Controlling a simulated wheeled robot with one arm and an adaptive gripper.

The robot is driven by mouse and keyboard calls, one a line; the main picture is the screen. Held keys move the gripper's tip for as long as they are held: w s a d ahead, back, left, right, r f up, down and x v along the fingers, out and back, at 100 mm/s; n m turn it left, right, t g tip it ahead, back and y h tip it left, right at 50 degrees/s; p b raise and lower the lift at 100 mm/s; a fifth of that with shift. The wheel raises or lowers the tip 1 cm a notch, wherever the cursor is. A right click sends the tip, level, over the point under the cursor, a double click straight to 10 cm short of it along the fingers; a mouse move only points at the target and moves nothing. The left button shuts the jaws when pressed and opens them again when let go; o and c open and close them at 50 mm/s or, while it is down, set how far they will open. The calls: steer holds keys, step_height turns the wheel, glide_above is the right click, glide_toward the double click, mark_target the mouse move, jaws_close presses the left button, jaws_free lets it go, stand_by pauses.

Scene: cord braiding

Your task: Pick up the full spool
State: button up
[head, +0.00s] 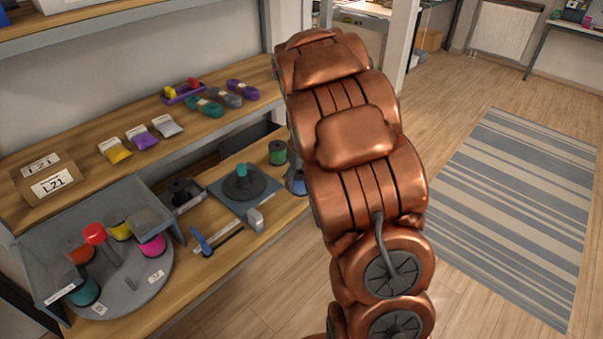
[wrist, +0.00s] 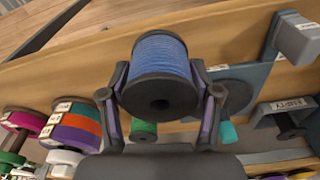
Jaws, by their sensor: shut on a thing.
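A full spool (wrist: 161,64) wound with blue cord, with dark end flanges, sits between the two fingers of my gripper (wrist: 160,78) in the wrist view. The gripper is shut on it, with a finger against each side. The spool's near flange with its dark centre hole faces the wrist camera. In the head view my copper arm hides the gripper. A small blue and grey shape (head: 296,181) shows at the arm's left edge there; I cannot tell if it is the held spool.
A round grey turntable (head: 147,287) with several coloured spools stands at the lower shelf's left. A braiding disc (head: 238,188) with a teal top and a green spool (head: 277,152) are near the arm. A bin labelled EMPTY (wrist: 285,106) shows at right in the wrist view.

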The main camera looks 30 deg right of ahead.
steer(key=s+a+b, duration=0.1)
steer(key=s+a, duration=0.4)
steer(key=s, duration=0.1)
steer(key=shift+s+a+r+b, duration=0.25)
steer(key=shift+s+r+b, duration=0.1)
steer(key=shift+r, duration=0.05)
stand_by(0.5)
